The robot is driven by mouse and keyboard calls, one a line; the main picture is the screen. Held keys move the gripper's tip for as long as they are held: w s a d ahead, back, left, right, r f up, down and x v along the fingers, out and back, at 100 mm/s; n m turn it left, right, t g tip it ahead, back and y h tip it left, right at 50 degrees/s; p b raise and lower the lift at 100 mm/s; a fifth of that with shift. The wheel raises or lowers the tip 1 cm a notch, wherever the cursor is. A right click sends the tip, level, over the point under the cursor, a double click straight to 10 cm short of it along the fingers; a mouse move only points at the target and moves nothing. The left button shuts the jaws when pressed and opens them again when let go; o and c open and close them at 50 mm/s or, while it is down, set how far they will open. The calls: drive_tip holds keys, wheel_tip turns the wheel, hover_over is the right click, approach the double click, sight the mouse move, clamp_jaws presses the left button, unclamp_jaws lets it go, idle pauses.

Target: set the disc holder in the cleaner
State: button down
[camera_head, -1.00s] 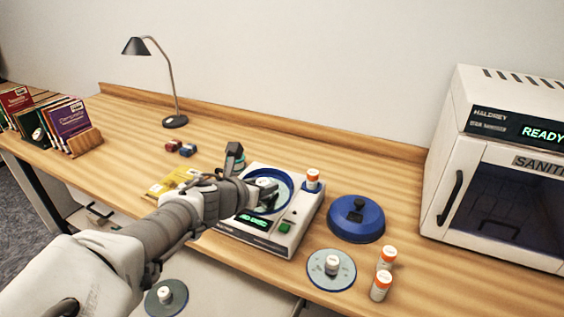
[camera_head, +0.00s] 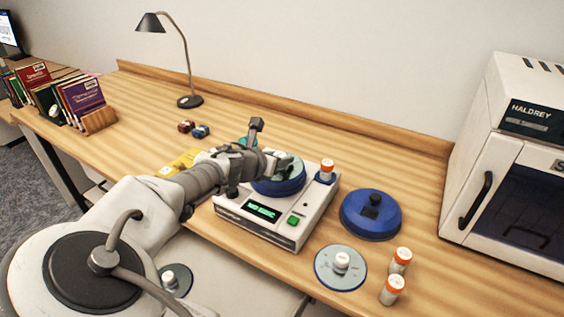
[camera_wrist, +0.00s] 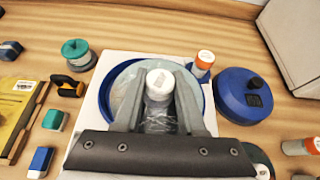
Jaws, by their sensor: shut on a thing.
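My gripper (camera_wrist: 158,88) is shut on the white knob of a pale disc holder (camera_wrist: 124,92). The disc holder sits over the round blue bowl (camera_wrist: 108,95) of the white cleaner (camera_head: 240,212), inside its rim as seen from the wrist. In the head view my gripper (camera_head: 285,163) and part of the disc holder show at the bowl. I cannot tell whether the disc is seated or just above the bowl floor. The cleaner's green display (camera_head: 263,210) seems to read "NO DISC". The cleaner's blue lid (camera_head: 371,222) lies on the table to its right.
Another disc with a white knob (camera_head: 340,280) lies right of the cleaner, beside two orange-capped bottles (camera_head: 392,290). A third orange-capped bottle (camera_head: 327,169) stands at the cleaner's back right corner. A yellow packet (camera_head: 180,162) lies left. A sanitizer cabinet (camera_head: 510,180) stands far right.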

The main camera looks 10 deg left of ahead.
drive_tip(key=w+f, duration=0.1)
drive_tip(key=w+a+f, duration=0.1)
drive_tip(key=w, duration=0.2)
drive_tip(key=shift+w+a+f, duration=0.2)
drive_tip(key=shift+a+f, duration=0.05)
drive_tip(key=shift+f, duration=0.15)
drive_tip(key=shift+f+b, duration=0.35)
drive_tip(key=shift+f, duration=1.65)
drive_tip(key=c, duration=0.5)
unclamp_jaws()
drive_tip(key=shift+f, duration=0.15)
